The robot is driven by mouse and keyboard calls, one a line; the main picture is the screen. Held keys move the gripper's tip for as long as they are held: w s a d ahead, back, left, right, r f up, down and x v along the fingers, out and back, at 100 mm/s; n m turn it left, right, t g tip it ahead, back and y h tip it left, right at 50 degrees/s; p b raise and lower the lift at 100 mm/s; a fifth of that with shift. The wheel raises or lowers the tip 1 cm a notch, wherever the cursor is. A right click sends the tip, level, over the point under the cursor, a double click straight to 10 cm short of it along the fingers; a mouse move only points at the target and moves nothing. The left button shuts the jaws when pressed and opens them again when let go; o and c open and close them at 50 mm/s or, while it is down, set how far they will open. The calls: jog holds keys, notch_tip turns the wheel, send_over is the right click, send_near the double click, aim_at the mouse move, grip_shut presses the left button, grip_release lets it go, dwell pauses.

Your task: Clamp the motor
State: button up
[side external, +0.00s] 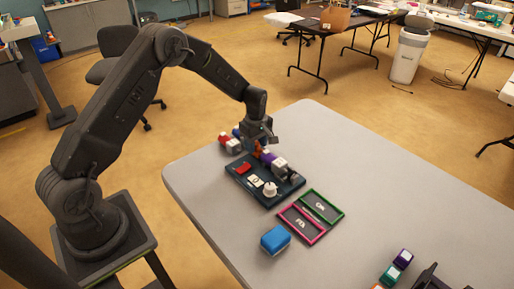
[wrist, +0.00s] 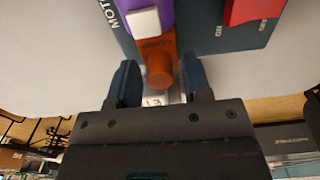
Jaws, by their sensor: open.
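A dark blue board (side external: 240,179) lies on the grey table. A purple motor (side external: 266,157) with a pale grey end sits along its far right side; the motor also shows at the top of the wrist view (wrist: 148,38). An orange clamp lever (wrist: 158,62) with a rounded end adjoins the motor. My gripper (wrist: 161,84) is open, its two dark fingers on either side of the lever's rounded end, with gaps visible. In the side view my gripper (side external: 259,138) is low over the board's far edge and partly hides the orange part.
The board carries a red switch (side external: 244,168) and a white dial (side external: 270,189). A red-and-grey block (side external: 229,144) stands behind. Pink (side external: 307,238) and green (side external: 340,217) framed trays and a blue block (side external: 275,240) lie in front.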

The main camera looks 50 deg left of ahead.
jog(key=shift+c, duration=0.3)
jog(key=c, duration=0.6)
jog(key=shift+d, duration=1.45)
jog(key=o, duration=0.5)
jog(key=shift+r, duration=3)
